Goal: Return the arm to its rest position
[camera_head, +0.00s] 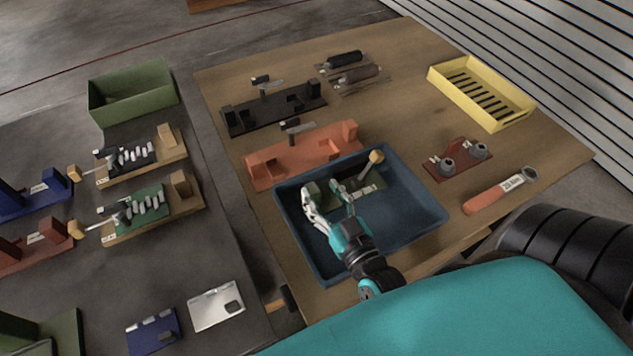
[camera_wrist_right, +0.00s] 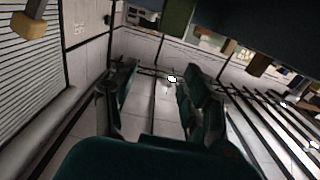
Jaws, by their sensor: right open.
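My right gripper (camera_head: 328,203) is over the dark blue bin (camera_head: 417,218) in the head view, fingers apart and empty. Its forearm comes in from the lower right. In the wrist view the two dark teal fingers of the right gripper (camera_wrist_right: 158,88) stand apart with nothing between them. A green board (camera_head: 352,200) with a wooden-ended tool (camera_head: 375,158) lies in the bin, partly hidden by the gripper. My left gripper is not in view.
An orange fixture (camera_head: 300,158) stands behind the bin, with a black fixture (camera_head: 275,108) beyond it. A yellow slotted tray (camera_head: 482,92), a red part (camera_head: 458,158) and an orange-handled tool (camera_head: 492,193) lie to the right. A green bin (camera_head: 133,95) stands at left.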

